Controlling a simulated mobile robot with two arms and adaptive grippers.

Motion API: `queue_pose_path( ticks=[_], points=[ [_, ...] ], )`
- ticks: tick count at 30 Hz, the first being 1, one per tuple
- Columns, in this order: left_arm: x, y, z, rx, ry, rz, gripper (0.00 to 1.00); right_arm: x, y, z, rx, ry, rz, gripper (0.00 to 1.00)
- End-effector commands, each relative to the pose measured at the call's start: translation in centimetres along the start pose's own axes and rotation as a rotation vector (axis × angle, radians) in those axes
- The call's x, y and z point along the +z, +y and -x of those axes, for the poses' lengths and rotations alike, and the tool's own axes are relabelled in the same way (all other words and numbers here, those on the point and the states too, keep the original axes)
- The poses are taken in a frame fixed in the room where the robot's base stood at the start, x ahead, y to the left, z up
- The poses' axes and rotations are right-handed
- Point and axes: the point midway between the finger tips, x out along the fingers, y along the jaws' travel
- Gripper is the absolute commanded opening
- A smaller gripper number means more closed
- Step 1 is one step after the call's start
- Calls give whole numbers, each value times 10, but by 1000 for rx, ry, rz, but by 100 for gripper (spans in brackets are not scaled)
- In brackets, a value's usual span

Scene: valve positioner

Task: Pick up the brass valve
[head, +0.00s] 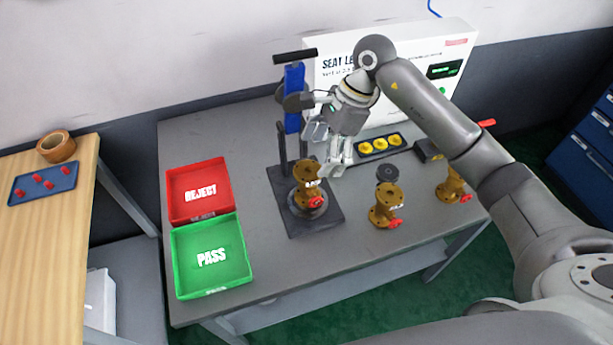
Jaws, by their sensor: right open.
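One brass valve (308,184) with a red part stands on the round seat of the test stand (325,217). A second brass valve (385,206) stands on the grey table to its right. A third brass valve (452,187) is farther right, partly hidden by my right arm. My right gripper (337,172) is open and empty, fingers pointing down, just above and right of the valve on the stand in the picture. I cannot tell whether it touches that valve. My left gripper does not show.
A red REJECT tray (171,200) and a green PASS tray (178,270) sit on the table's left. The stand's blue column (294,95) rises behind the valve. A dark tray with yellow caps (380,144) lies behind. A wooden table (50,250) is at left.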

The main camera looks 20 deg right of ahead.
Motion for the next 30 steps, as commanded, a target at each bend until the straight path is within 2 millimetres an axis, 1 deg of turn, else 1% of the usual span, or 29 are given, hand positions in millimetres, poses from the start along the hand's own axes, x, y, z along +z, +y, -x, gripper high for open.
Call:
queue_pose_path(
  ticks=[1, 3, 7, 11, 14, 16, 19, 23, 27, 30],
  points=[
    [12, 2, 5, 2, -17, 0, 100, 1, 0, -6, 3, -3, -2, 85],
    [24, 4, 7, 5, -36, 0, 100, 1, 0, -14, 2, -2, -1, 85],
    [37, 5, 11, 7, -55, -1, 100, 1, 0, -22, 0, -2, 0, 85],
    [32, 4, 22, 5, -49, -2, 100, 4, 0, -35, 4, -3, -1, 85],
    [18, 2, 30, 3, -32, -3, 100, 5, -1, -49, 4, -5, -2, 85],
    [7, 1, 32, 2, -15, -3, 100, 4, -2, -60, 3, -4, -2, 85],
    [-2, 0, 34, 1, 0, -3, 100, 3, -2, -70, 1, -3, -1, 85],
    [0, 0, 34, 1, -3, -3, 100, 2, -3, -74, -2, -1, 0, 85],
    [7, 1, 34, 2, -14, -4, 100, 2, -3, -74, -2, -1, 0, 85],
    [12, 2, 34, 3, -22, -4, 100, 2, -3, -74, -2, -2, 0, 72]
  ],
)
